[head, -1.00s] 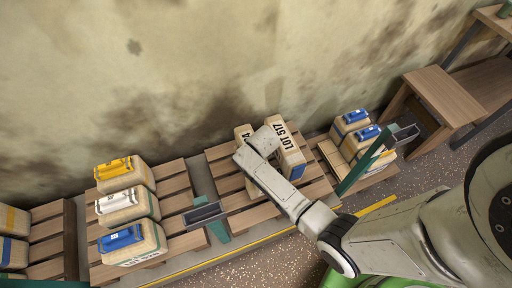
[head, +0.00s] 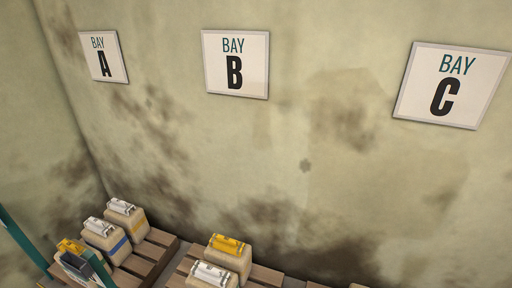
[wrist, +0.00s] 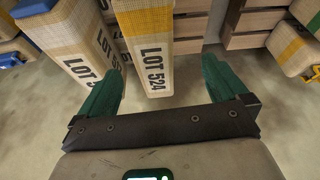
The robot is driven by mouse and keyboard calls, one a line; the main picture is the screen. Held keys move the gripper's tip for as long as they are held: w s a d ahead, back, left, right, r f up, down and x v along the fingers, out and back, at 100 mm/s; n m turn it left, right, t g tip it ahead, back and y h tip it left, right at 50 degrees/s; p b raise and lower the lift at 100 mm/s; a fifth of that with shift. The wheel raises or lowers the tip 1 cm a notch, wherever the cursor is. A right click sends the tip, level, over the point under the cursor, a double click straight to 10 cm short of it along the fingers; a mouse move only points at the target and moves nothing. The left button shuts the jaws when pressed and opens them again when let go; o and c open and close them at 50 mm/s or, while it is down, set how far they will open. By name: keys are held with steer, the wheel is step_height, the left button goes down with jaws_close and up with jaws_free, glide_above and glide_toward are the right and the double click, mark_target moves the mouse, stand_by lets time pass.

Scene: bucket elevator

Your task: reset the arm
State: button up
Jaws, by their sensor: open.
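My gripper (wrist: 160,75) shows in the wrist view with its two green fingers spread wide apart. It is open and holds nothing. Beyond and between the fingers is a pale woven sack marked LOT 524 (wrist: 150,62), with a yellow band. Another lot sack (wrist: 80,45) stands just left of it, partly behind the left finger.
Signs for Bay A (head: 104,57), Bay B (head: 235,63) and Bay C (head: 452,85) hang on the stained wall. Sacks with white tops (head: 103,235) and one with a yellow top (head: 230,258) rest on wooden pallets (head: 158,250). A yellow-banded sack (wrist: 295,40) is at right in the wrist view.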

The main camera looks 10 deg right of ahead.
steer(key=s+a+r+n+g+y, duration=0.1)
steer(key=s+a+r+n, duration=0.1)
steer(key=s+a+r, duration=0.2)
steer(key=s+a+r+n+g, duration=0.1)
steer(key=s+a+r+n, duration=0.2)
steer(key=s, duration=0.7)
steer(key=shift+s+a+r+n+y, duration=0.3)
steer(key=shift+a+r+y, duration=0.15)
steer(key=shift+r, duration=0.5)
